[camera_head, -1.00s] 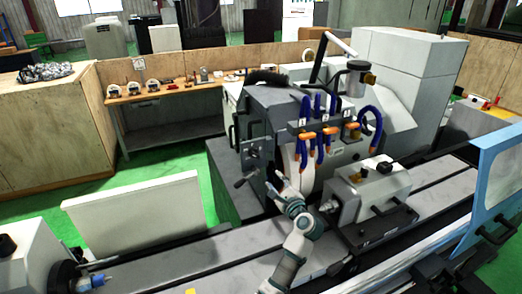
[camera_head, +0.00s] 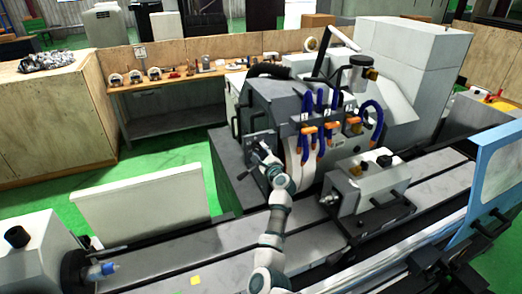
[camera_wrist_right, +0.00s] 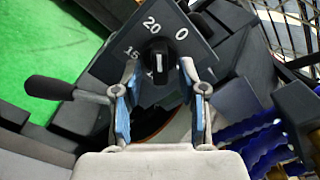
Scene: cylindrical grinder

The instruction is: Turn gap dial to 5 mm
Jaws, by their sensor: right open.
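The gap dial (camera_wrist_right: 158,58) is a black round knob with a white pointer line on a dark grey panel (camera_wrist_right: 186,38). In the right wrist view the numbers 15, 20 and 0 show around it. The line stands nearly upright in the picture; its exact setting is hard to read. My right gripper (camera_wrist_right: 158,84) is open, with one blue-padded finger on each side of the knob; I cannot tell whether they touch it. In the head view the right gripper (camera_head: 266,163) is at the grinder's front panel, hiding the dial. My left gripper is out of view.
A black lever handle (camera_wrist_right: 48,88) sticks out left of the dial. Blue hoses (camera_wrist_right: 262,145) lie at the lower right. In the head view the grinder's blue and orange nozzles (camera_head: 320,132) and a grey tailstock block (camera_head: 368,183) are right of my arm.

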